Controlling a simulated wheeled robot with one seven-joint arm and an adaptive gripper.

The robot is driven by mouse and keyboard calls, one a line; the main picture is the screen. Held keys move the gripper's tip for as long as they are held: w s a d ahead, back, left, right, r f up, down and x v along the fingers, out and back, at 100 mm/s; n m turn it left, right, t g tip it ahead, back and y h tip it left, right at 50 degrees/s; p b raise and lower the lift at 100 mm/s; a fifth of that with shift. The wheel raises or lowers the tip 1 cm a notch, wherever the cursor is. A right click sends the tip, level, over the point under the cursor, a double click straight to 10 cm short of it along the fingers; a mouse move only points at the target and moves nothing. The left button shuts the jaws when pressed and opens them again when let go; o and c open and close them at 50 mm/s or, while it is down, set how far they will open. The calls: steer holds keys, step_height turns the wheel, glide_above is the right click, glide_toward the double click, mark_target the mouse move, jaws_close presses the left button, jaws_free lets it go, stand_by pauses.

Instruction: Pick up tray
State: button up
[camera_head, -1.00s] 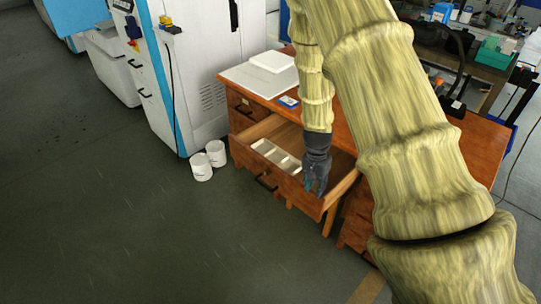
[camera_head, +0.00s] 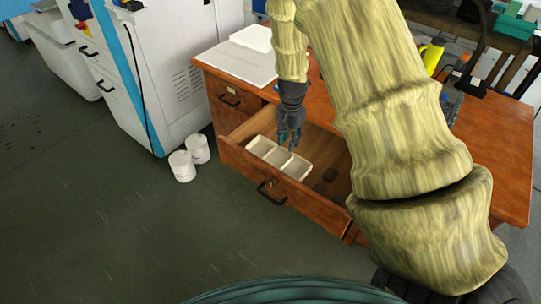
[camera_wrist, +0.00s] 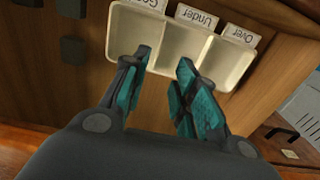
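The tray (camera_head: 264,149) is a white tray with three compartments, lying inside the open drawer of the wooden desk. In the wrist view the tray (camera_wrist: 233,62) is at the top, with label cards reading "Under" and "Over" and a third partly cut off along its far edge. My gripper (camera_head: 289,142) is above the tray in the head view. In the wrist view my gripper (camera_wrist: 160,88) has its teal-padded fingers apart, with the tray's near wall seen between and beyond them. I cannot tell whether the fingers touch it.
The drawer (camera_head: 300,199) is pulled out from the desk (camera_head: 500,150). Dark blocks (camera_wrist: 73,50) lie in the drawer beside the tray. Two white cylinders (camera_head: 182,166) stand on the floor at left. A yellow object (camera_head: 433,55) is on the desk. The floor in front is clear.

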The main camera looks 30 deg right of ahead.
glide_above(286, 162)
steer(key=f, duration=0.5)
steer(key=shift+w+d+f, duration=0.15)
steer(key=shift+w+d, duration=0.05)
steer(key=shift+s+f, duration=0.1)
steer(key=shift+s, duration=0.25)
steer(key=shift+w+a+f, duration=0.1)
steer(key=shift+a+f, duration=0.05)
steer(key=shift+f, duration=2.1)
jaws_close()
